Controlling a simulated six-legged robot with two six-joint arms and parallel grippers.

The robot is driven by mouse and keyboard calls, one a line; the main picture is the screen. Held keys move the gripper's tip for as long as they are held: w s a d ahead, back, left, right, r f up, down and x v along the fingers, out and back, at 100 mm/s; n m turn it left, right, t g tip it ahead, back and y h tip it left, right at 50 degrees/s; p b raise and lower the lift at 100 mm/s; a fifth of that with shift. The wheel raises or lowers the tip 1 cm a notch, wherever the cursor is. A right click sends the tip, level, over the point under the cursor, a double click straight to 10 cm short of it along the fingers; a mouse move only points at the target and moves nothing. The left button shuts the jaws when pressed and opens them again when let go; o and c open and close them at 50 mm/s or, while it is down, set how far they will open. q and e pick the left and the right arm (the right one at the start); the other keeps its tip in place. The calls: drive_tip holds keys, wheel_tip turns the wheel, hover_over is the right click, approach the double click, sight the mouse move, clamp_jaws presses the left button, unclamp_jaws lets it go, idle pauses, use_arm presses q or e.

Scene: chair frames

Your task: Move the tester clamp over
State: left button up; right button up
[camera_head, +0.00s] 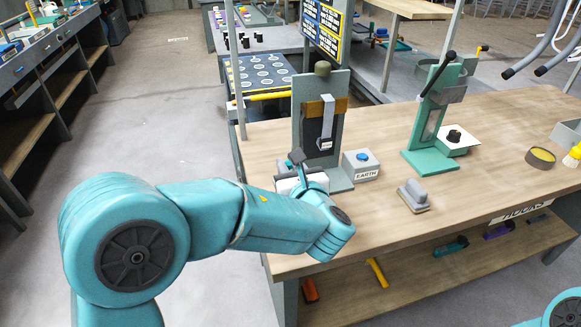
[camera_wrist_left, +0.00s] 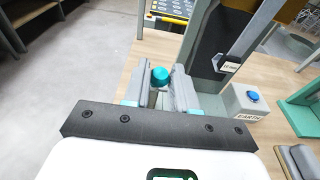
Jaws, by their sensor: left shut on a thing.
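My left gripper (camera_head: 300,178) is at the left end of the wooden bench, just in front of the grey tester stand (camera_head: 339,92). In the left wrist view the fingers (camera_wrist_left: 163,88) are closed around a small part with a round teal top (camera_wrist_left: 160,75). I cannot tell whether this part is the tester clamp. The stand has an upright plate with a black panel, a brown band and a dark knob. It also shows in the left wrist view (camera_wrist_left: 203,42). A box marked EARTH (camera_head: 361,166) with a blue button stands at its right. My right gripper is out of view.
A green lever press (camera_head: 425,125) stands farther right, with a white plate bearing a black knob (camera_head: 454,136) beside it. A grey block (camera_head: 413,196) lies on the bench (camera_head: 320,240) near the front. A round yellow-brown tin (camera_head: 541,158) is at the right. The front middle is clear.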

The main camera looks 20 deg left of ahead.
use_arm(q)
drive_tip(key=shift+w+a+r+p, duration=0.3)
drive_tip(key=shift+w+a+r, duration=0.2)
drive_tip(key=shift+w, duration=0.15)
drive_tip(key=shift+d, duration=0.1)
drive_tip(key=o, duration=0.9)
drive_tip(key=shift+s, duration=0.1)
drive_tip(key=v, duration=1.6)
drive_tip(key=shift+b, duration=0.45)
drive_tip(key=shift+s, duration=0.15)
